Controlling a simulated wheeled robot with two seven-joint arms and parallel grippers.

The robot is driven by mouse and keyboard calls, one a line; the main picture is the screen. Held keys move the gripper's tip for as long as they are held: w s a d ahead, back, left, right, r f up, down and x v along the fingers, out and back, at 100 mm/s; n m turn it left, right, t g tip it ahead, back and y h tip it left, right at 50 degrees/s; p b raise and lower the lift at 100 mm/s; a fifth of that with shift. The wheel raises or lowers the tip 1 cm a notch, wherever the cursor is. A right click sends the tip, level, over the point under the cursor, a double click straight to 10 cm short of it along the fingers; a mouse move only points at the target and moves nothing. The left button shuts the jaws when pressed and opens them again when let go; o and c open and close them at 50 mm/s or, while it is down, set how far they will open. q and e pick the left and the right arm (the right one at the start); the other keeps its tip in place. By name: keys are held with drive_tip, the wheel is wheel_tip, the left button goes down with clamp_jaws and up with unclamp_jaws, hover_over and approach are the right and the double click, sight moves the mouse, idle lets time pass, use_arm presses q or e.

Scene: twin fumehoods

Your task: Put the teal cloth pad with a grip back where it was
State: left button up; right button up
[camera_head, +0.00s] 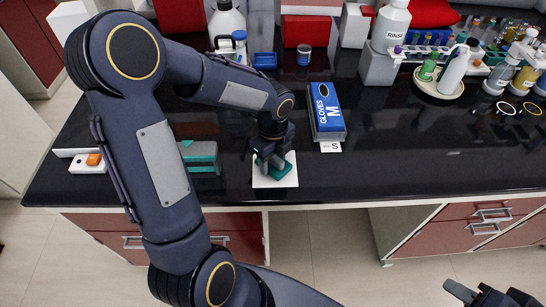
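The teal cloth pad (288,168) lies at a white square (262,182) near the front edge of the black bench. My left gripper (270,162) reaches down right over the pad, with its fingers at the pad's grip. The gripper hides most of the grip and part of the pad, so I cannot tell whether the fingers are closed on it. My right gripper (482,293) is low at the bottom right corner, in front of the bench and away from the pad. It is partly cut off by the picture edge.
A blue glove box (326,108) stands right of the pad, with a small white "S" label (331,146) before it. A teal-and-grey item (202,157) lies left, partly behind my arm. Bottles and a round dish (438,90) stand behind right. The right front bench (430,160) is clear.

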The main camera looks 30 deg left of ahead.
use_arm(q)
drive_tip(key=o, duration=0.5)
wheel_tip(320, 180, up, 12)
drive_tip(key=s+d+n+t+h, duration=0.1)
drive_tip(key=s+n+t, duration=0.1)
drive_tip(key=s+n, duration=0.3)
drive_tip(key=s+d+n+t+h, duration=0.1)
drive_tip(key=s+n, duration=0.5)
drive_tip(key=n, duration=0.4)
drive_tip(key=s+d+r+n+t+h, duration=0.1)
drive_tip(key=s+d+n+t, duration=0.1)
drive_tip(key=s+n, duration=0.4)
drive_tip(key=shift+d+n+t+h, duration=0.1)
drive_tip(key=shift+n+t+h, duration=0.25)
drive_tip(key=shift+n, duration=0.35)
